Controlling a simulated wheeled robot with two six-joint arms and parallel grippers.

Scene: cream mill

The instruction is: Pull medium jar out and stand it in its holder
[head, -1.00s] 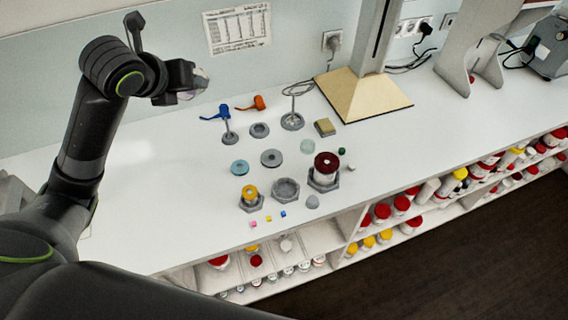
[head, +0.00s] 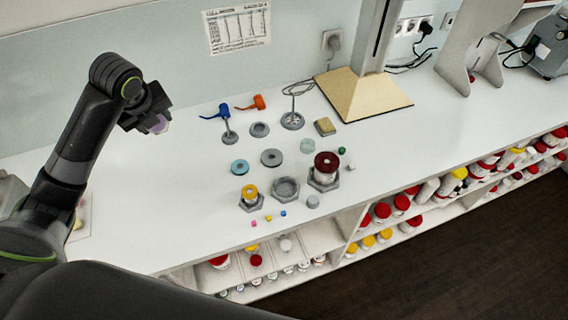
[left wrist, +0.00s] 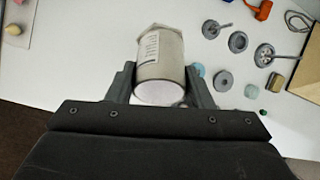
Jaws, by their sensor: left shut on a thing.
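My left gripper (head: 150,118) is shut on a jar (left wrist: 160,50) and holds it in the air over the left part of the bench. In the left wrist view the jar is pale grey with a printed label, between the two fingers (left wrist: 160,85), its pale lilac round end towards the camera. In the head view only a small lilac part of it (head: 160,125) shows. An empty grey hexagonal holder (head: 286,187) stands on the bench, far to the right of the gripper. My right gripper is not in view.
A yellow-lidded jar (head: 250,192) and a dark-red-lidded jar (head: 326,163) stand in holders beside the empty one. Grey discs (head: 271,157), small coloured cubes (head: 268,217) and blue and orange handled tools (head: 217,112) lie around.

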